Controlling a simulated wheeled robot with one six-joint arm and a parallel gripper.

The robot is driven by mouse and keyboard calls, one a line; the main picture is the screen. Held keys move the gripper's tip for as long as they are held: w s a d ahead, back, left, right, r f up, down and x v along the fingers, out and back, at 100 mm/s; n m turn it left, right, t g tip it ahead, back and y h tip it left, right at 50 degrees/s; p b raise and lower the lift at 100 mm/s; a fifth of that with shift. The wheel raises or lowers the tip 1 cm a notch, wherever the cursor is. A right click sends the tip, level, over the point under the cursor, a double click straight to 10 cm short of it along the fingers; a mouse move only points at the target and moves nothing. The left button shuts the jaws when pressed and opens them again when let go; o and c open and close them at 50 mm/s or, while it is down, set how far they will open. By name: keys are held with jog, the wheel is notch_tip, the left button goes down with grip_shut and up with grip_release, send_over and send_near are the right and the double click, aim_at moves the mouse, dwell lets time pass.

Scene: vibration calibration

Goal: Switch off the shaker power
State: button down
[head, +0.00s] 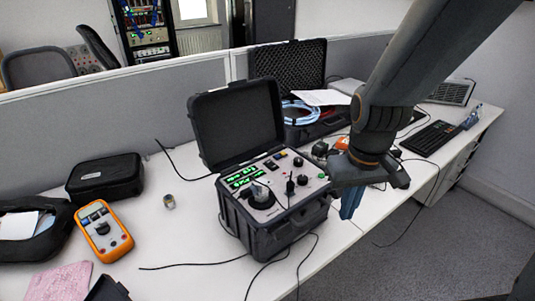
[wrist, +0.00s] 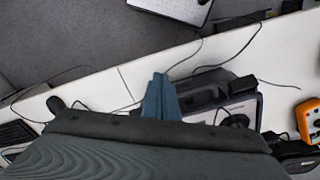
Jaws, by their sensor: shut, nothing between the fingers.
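The shaker (head: 262,215) is a black case with its lid open on the white table. Its panel has two green displays (head: 243,178), knobs, and small switches near the back edge (head: 271,164); I cannot read which one is the power switch or its position. My gripper (head: 348,208) is to the right of the shaker, its blue fingers shut, pointing down and empty, apart from the panel. In the wrist view my shut fingers (wrist: 160,84) show beside the black case (wrist: 205,97); most of the panel is hidden there by my own wrist.
An orange multimeter (head: 103,231), a black pouch (head: 105,178) and a small metal cylinder (head: 169,201) lie left of the shaker. Another open black case (head: 288,65) stands behind it. Loose black cables run around the shaker's front. A keyboard (head: 430,138) lies at right.

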aim_at(267, 163)
jog(key=w+a+r+n, duration=0.2)
jog(key=w+n, duration=0.2)
jog(key=w+a+r+n, duration=0.3)
jog(key=w+n, duration=0.1)
jog(key=w+a+r+n+p, duration=0.1)
jog(key=w+a+r+n, duration=0.1)
jog(key=w+a+n, duration=0.1)
jog(key=shift+w+r+n, duration=0.4)
jog(key=shift+w+n, duration=0.4)
jog(key=shift+n, duration=0.2)
jog(key=w+a+r+n, duration=0.6)
jog(key=a+n, duration=0.2)
jog(key=n, duration=0.2)
jog(key=shift+w+r+n+y+p, duration=0.25)
jog(key=shift+w+n+y+p, duration=0.1)
jog(key=shift+n+y+p, duration=0.1)
jog(key=shift+a+f, duration=0.1)
jog(key=f+p, duration=0.1)
jog(key=f, duration=0.3)
jog(key=w+f+p, duration=0.1)
jog(key=f, duration=0.4)
jog(key=a+f+p, duration=0.1)
jog(key=f+p, duration=0.1)
jog(key=f, duration=0.2)
jog(key=shift+w+f, duration=0.2)
jog(key=shift+f, duration=0.15)
jog(key=shift+a, duration=0.1)
